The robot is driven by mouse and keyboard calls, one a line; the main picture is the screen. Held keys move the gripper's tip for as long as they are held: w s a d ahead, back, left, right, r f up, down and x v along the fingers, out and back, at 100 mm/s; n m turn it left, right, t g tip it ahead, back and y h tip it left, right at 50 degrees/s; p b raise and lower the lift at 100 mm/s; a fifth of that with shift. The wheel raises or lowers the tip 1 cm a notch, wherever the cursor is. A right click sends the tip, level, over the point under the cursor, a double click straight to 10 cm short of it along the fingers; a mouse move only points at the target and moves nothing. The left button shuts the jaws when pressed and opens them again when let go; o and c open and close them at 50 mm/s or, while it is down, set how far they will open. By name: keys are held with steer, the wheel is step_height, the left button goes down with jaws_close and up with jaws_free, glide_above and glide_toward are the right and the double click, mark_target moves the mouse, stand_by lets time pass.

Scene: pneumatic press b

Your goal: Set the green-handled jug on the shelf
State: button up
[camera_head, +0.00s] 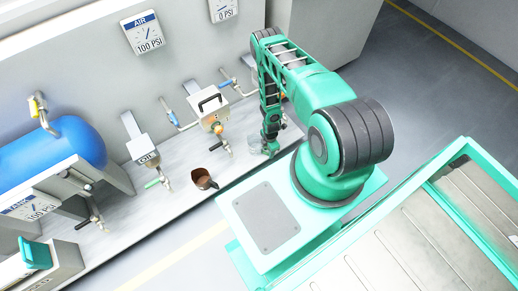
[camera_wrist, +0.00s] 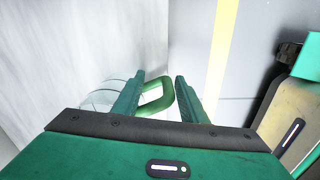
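The green-handled jug (camera_head: 255,143) is clear glass and stands on the grey counter (camera_head: 180,205) near its front edge, beside my gripper (camera_head: 270,148). In the wrist view the jug's clear body (camera_wrist: 98,98) is at left, partly hidden by a finger. Its green handle (camera_wrist: 158,98) lies between the two fingertips of my gripper (camera_wrist: 160,92). The fingers are apart, with a gap visible between the handle and the right finger. I cannot tell which surface is the shelf.
A brown cup (camera_head: 204,180) sits at the counter's front edge, left of the jug. A beige box with a black handle (camera_head: 209,108), an oil unit (camera_head: 142,150) and a blue tank (camera_head: 65,145) line the wall. Pipes and valves stick out between them.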

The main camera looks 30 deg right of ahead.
steer(key=shift+f, duration=0.15)
jaws_close()
stand_by(0.4)
